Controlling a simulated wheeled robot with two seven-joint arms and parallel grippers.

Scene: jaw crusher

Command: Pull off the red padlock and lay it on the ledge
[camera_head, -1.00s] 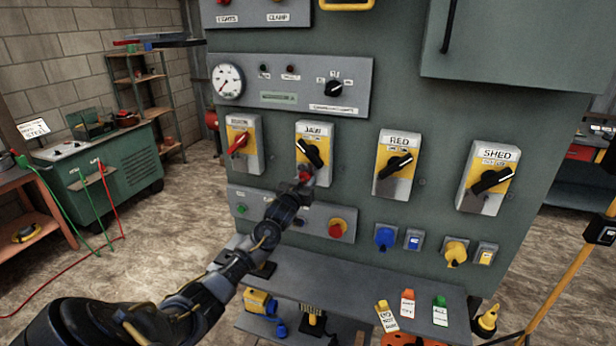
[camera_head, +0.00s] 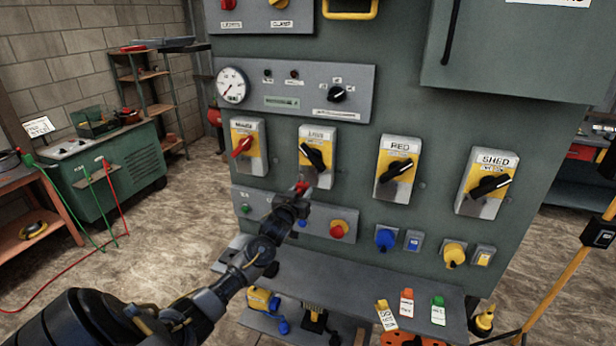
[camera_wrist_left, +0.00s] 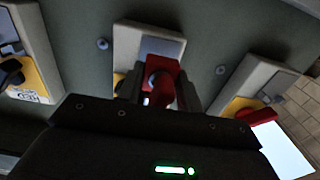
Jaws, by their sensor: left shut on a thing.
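My left gripper (camera_head: 301,192) is just below the JAW switch box (camera_head: 318,152), shut on the red padlock (camera_head: 302,187). In the left wrist view the padlock (camera_wrist_left: 162,82) sits between the fingers, in front of the lower end of the switch box; whether it touches the box I cannot tell. The black switch handle (camera_head: 312,156) is turned at a slant. The grey ledge (camera_head: 345,290) runs along the foot of the panel, with tags lying at its right part. My right gripper is not in view.
More switch boxes flank the JAW box, one with a red handle (camera_head: 242,146) and the RED box (camera_head: 397,168). A red push button (camera_head: 338,230) and blue plug (camera_head: 385,238) stick out below.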

